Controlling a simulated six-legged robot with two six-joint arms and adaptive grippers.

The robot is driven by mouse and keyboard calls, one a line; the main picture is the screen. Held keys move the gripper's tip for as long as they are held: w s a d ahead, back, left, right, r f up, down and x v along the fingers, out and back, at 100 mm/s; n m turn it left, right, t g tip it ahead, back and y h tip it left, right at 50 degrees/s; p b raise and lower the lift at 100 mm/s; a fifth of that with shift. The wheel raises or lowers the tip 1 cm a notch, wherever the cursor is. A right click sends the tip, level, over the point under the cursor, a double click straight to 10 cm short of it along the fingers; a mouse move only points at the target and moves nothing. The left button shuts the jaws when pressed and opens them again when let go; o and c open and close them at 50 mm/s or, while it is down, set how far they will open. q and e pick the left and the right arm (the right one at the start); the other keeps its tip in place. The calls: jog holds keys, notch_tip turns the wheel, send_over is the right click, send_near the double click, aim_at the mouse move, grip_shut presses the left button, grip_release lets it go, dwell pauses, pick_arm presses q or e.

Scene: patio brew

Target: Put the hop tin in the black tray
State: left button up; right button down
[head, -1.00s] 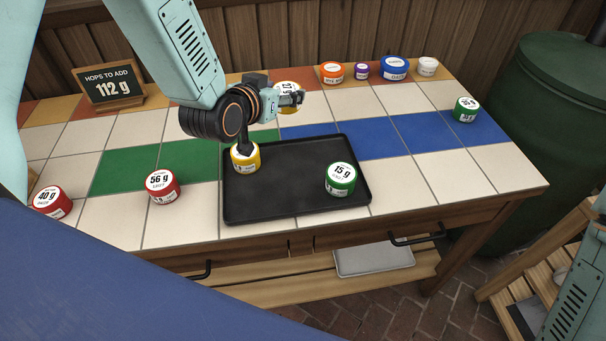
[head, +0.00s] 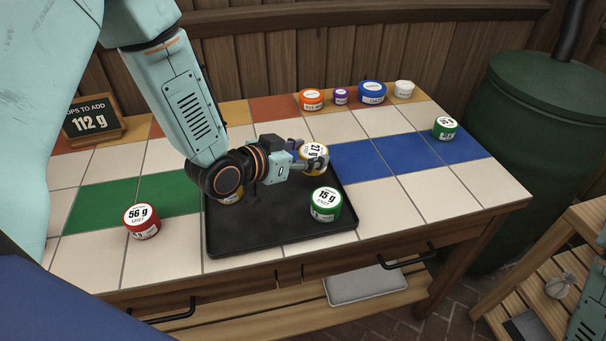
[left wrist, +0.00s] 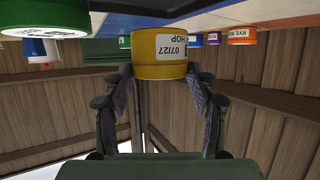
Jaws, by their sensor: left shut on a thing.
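My left gripper (head: 316,164) is shut on a yellow hop tin (head: 313,150) marked 27 g, at the far right edge of the black tray (head: 285,241). In the left wrist view the yellow tin (left wrist: 158,58) sits between both fingers, its label partly showing "HOP". Whether it touches the tray is hidden by the gripper. A green 15 g tin (head: 325,206) stands in the tray at the right, close in front of the gripper. Another yellow tin (head: 231,197) stands in the tray's left part, mostly hidden behind my left arm. My right gripper is not in view.
A red 56 g tin (head: 142,222) stands left of the tray. A green tin (head: 445,128) is at the far right. Orange (head: 311,99), purple (head: 341,97), blue (head: 372,92) and white (head: 404,89) containers line the back. The tiles right of the tray are clear.

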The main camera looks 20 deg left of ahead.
aim_at(306, 172)
pick_arm(q)
notch_tip(306, 172, down, 4)
jog(key=shift+d+r+b, duration=0.15)
jog(key=shift+r+b, duration=0.1)
jog(key=shift+b, duration=0.3)
jog(key=shift+w+f, duration=0.1)
jog(key=shift+f, duration=0.15)
jog(key=shift+f, duration=0.1)
jog(key=o, duration=0.7)
jog(key=shift+o, duration=0.8)
jog(key=shift+f, duration=0.1)
